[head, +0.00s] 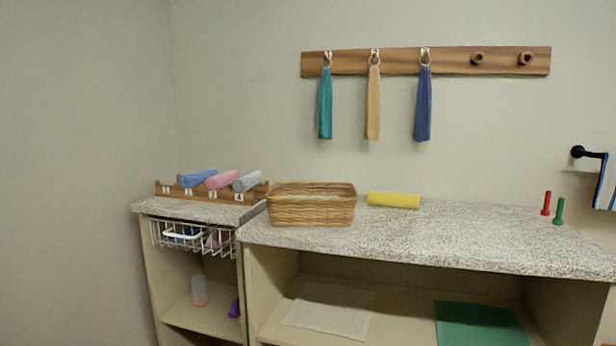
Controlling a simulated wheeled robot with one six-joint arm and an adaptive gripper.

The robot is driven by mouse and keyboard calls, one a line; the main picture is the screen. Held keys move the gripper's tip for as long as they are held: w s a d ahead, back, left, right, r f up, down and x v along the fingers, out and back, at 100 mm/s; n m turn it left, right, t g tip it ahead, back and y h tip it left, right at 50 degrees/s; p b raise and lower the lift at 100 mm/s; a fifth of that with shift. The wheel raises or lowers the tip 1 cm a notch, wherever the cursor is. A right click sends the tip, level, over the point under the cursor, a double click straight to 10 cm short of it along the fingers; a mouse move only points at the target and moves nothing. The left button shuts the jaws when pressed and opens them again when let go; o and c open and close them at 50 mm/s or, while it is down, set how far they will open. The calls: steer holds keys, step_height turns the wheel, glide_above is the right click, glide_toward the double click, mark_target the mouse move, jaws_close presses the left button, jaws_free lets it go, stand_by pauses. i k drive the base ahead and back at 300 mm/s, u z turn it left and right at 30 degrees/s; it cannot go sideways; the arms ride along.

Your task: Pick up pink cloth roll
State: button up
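The pink cloth roll (222,180) lies in a wooden numbered rack (247,196) on the left counter in the head view. It sits between a blue roll (198,178) on its left and a grey roll (247,181) on its right, with little room on either side. Its near end tilts down toward the rack's front, and its underside is hidden by the rack. My gripper is not in view.
A wicker basket (312,209) stands just right of the rack. A yellow roll (393,200) lies behind it to the right. A wire basket (190,237) hangs under the left counter's front edge. The right counter (450,235) is mostly clear.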

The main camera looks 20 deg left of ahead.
mark_target(214, 183)
steer(key=z, duration=0.25)
steer(key=i, duration=1.1)
steer(key=u, duration=2.05)
